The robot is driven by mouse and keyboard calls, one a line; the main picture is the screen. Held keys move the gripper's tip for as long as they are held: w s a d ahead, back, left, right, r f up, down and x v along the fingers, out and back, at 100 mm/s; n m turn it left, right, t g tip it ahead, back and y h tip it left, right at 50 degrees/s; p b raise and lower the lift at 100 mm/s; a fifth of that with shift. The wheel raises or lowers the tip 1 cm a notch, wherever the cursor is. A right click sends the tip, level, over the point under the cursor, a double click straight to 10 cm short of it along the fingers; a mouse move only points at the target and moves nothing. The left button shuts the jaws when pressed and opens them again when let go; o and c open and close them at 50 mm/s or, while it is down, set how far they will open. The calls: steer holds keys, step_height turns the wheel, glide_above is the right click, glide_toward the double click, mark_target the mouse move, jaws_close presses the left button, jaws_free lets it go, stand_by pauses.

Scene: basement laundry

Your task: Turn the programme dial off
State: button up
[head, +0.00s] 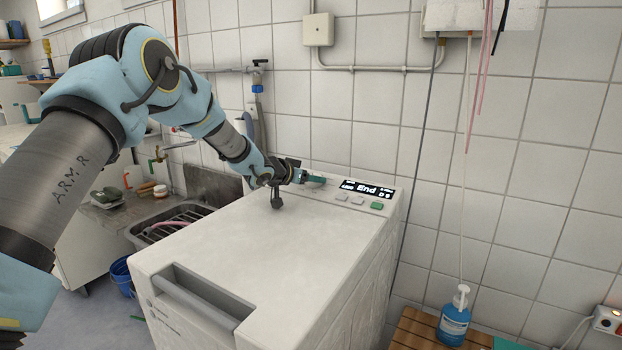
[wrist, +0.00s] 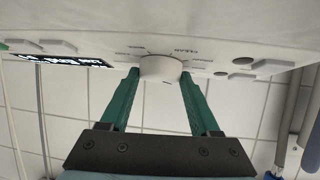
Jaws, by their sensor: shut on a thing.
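The programme dial is a round white knob (wrist: 160,69) on the washing machine's control panel, with small printed marks around it. In the wrist view my gripper (wrist: 160,78) has one green finger on each side of the dial and is shut on it. In the head view my gripper (head: 315,180) reaches the panel at the back of the white machine (head: 235,235), and its fingers hide the dial. I cannot read the dial's pointer position.
Grey buttons (head: 342,198) and a green button (head: 377,206) lie near the display. A tiled wall (head: 360,110) stands close behind the panel. A sink with a rack (head: 180,222) is to the left. A blue soap bottle (head: 455,322) stands on a wooden surface at right.

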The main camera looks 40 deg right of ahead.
steer(key=c, duration=0.4)
steer(key=shift+o, duration=0.2)
